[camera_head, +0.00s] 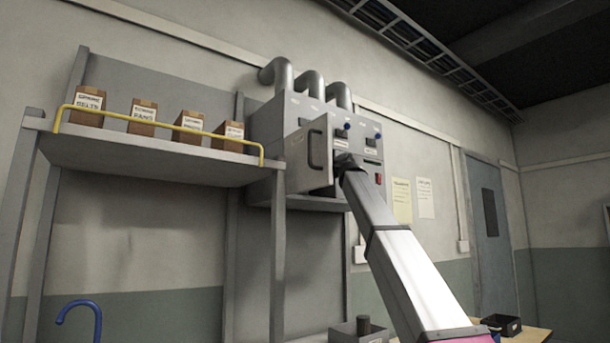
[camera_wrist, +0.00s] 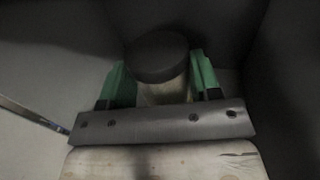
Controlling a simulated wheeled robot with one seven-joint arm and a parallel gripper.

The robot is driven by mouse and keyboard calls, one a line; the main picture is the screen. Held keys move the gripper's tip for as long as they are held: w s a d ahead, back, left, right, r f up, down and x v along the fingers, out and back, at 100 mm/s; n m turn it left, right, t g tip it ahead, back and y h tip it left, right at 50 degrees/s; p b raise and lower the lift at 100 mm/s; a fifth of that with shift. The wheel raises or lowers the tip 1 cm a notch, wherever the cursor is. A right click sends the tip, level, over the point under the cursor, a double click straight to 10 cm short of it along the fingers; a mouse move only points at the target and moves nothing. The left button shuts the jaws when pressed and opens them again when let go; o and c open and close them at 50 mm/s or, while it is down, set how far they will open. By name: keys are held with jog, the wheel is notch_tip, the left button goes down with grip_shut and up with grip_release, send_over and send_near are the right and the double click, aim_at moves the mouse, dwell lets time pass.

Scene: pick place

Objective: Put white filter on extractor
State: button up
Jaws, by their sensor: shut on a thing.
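The extractor (camera_head: 290,120) is a grey wall-mounted box with several pipes on top, and its front door (camera_head: 308,155) with a dark handle stands open. My arm reaches up to the open front, and my gripper's end is hidden there in the head view. In the wrist view my gripper (camera_wrist: 160,85) has green fingers on both sides of a cylinder with a dark round cap and pale body, apparently the white filter (camera_wrist: 157,58). The fingers are shut on it. Dark grey walls surround it closely. I cannot tell whether the filter touches a seat.
A shelf (camera_head: 150,160) with a yellow rail (camera_head: 160,124) and several brown boxes stands left of the extractor. Below are a grey bin (camera_head: 343,334) with a dark cylinder (camera_head: 363,326) and a black tray (camera_head: 503,323) on a wooden table. A blue hooked pipe (camera_head: 78,305) is lower left.

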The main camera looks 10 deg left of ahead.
jog(key=o, duration=1)
jog(key=v, duration=1.2)
jog(key=shift+s, duration=0.1)
